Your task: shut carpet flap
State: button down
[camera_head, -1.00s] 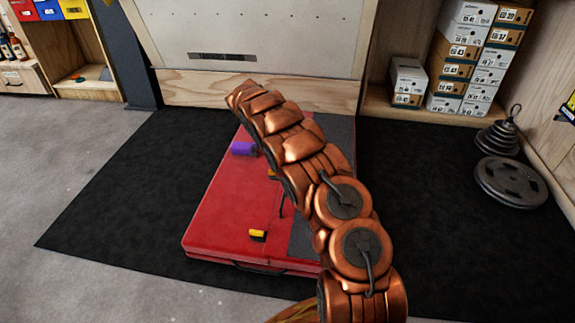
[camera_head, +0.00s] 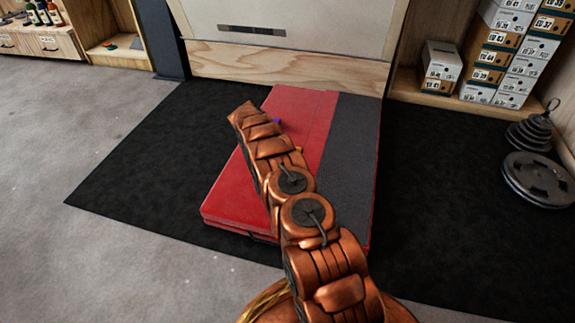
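A red crash pad (camera_head: 305,108) lies on the black mat. A dark grey carpet strip (camera_head: 352,135), which looks like the carpet flap, runs along the pad's right side and appears to lie flat. I cannot tell whether its edge is fastened. A bit of purple (camera_head: 275,120) and a small yellow-orange piece (camera_head: 298,149) show beside my arm on the red part. My copper arm reaches up from the bottom across the pad and hides part of its middle and front. My gripper is not visible in this view.
Shoe boxes (camera_head: 495,60) are stacked at the back right. Weight plates (camera_head: 540,180) sit at the right edge.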

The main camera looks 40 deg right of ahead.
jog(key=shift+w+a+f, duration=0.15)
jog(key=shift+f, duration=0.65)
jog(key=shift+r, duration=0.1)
